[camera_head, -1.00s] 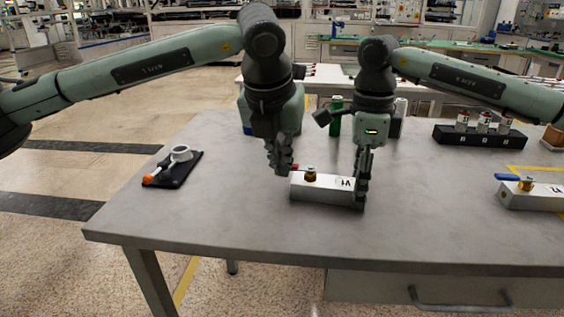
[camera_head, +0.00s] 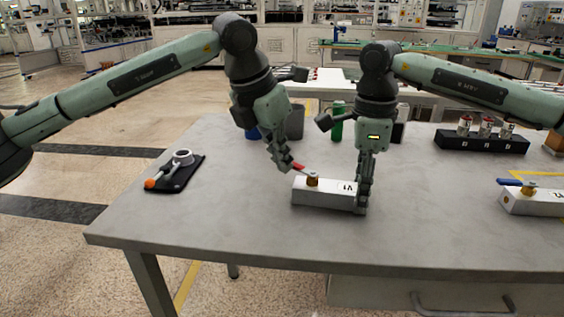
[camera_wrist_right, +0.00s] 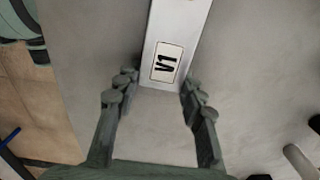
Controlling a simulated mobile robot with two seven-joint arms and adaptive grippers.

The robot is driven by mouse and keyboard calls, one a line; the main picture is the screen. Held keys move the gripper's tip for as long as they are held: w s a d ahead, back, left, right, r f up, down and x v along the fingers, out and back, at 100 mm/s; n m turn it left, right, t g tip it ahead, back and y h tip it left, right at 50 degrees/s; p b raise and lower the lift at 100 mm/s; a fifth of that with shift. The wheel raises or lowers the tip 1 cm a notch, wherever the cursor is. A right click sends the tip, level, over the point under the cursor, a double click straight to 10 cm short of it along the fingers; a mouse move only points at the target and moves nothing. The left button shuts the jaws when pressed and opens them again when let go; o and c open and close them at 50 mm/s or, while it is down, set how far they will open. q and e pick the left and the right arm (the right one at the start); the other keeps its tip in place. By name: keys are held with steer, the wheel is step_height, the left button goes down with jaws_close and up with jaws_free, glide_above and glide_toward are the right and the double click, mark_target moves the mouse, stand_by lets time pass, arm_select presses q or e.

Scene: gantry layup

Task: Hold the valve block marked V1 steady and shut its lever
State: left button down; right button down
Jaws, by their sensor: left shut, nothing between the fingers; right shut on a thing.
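The valve block marked V1 (camera_head: 325,193) is a pale bar lying on the grey table, with a brass valve (camera_head: 312,180) on top. Its red-tipped lever (camera_head: 299,167) points back and to the left from the valve. My right gripper (camera_head: 362,207) is shut on the block's right end; in the right wrist view its fingers (camera_wrist_right: 159,90) stand either side of the V1 label (camera_wrist_right: 167,62). My left gripper (camera_head: 287,168) is shut and empty, its fingertips beside the lever's red end. Whether they touch it I cannot tell.
A second valve block with a blue lever (camera_head: 530,200) lies at the right edge. A black plate with a white ring and orange knob (camera_head: 175,172) lies at the left. A green can (camera_head: 337,122) and a black rack of small jars (camera_head: 482,138) stand behind. The table front is clear.

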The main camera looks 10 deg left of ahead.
arm_select(q)
steer(key=w+m, duration=0.1)
steer(key=m, duration=0.1)
steer(key=w+m+g+h, duration=0.1)
steer(key=m, duration=0.1)
steer(key=shift+w+d+m, duration=0.15)
steer(key=shift+d+m, duration=0.15)
steer(key=shift+d, duration=0.1)
steer(key=m, duration=0.1)
steer(key=w+m+g, duration=0.1)
steer(key=shift+d+m+h, duration=0.3)
steer(key=shift+d+m, duration=0.1)
arm_select(e)
steer(key=shift+a, duration=0.1)
arm_select(q)
steer(key=shift+w+d+m+g, duration=0.35)
steer(key=shift+d+m+g, duration=0.15)
steer(key=shift+m, duration=0.2)
steer(key=shift+a, duration=0.1)
steer(key=shift+s, duration=0.1)
steer(key=shift+s+d+f, duration=0.15)
steer(key=shift+s+d, duration=0.25)
steer(key=shift+s, duration=0.35)
arm_select(e)
steer(key=shift+r, duration=0.1)
